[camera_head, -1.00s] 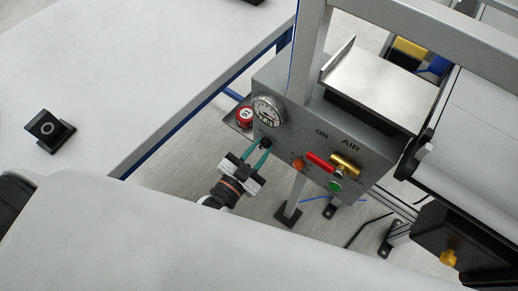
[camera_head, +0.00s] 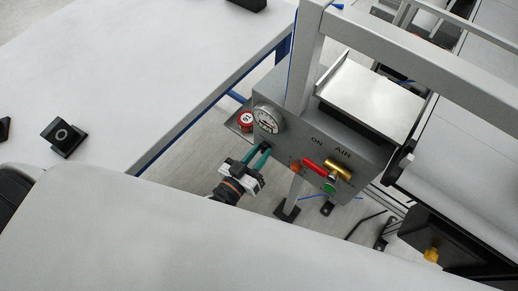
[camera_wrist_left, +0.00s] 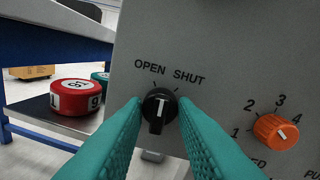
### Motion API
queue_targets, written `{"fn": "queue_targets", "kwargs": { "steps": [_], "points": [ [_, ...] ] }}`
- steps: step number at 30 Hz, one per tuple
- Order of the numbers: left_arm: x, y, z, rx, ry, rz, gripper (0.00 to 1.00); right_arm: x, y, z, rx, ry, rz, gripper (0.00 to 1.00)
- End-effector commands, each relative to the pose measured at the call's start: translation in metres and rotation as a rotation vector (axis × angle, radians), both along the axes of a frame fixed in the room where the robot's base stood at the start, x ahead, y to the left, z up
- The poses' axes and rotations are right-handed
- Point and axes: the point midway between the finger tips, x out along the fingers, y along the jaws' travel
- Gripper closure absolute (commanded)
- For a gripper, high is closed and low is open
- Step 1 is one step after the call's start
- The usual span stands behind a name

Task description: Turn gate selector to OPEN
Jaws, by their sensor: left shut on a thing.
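The gate selector is a black knob (camera_wrist_left: 160,108) with a white line, on a grey panel (camera_wrist_left: 215,45) below the printed words OPEN and SHUT. In the left wrist view its white line is close to upright, pointing up between the two words; which tick it is nearer is hard to tell. My left gripper (camera_wrist_left: 160,122) has its teal fingers on both sides of the knob, shut on it. In the head view the left gripper (camera_head: 258,158) reaches the panel below the gauge, and its fingers mostly hide the knob. My right gripper is not in view.
An orange numbered knob (camera_wrist_left: 277,132) sits to the right of the selector. The panel also has a gauge (camera_head: 267,118), a red lever (camera_head: 314,164) and a green button (camera_head: 329,188). A red numbered disc (camera_wrist_left: 75,96) lies on a shelf at left.

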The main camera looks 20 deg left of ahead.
Motion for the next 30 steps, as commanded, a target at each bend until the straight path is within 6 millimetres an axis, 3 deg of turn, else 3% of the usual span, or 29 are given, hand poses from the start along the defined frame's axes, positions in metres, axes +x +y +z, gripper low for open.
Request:
{"fn": "queue_targets", "kwargs": {
  "steps": [15, 30],
  "points": [
    [0.0, 0.001, 0.001, -0.358, 0.131, 0.0, 0.98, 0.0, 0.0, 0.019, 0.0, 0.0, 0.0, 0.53],
    [0.0, 0.001, 0.0, -0.45, 0.164, 0.001, 0.98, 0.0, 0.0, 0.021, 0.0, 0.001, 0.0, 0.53]
  ]
}}
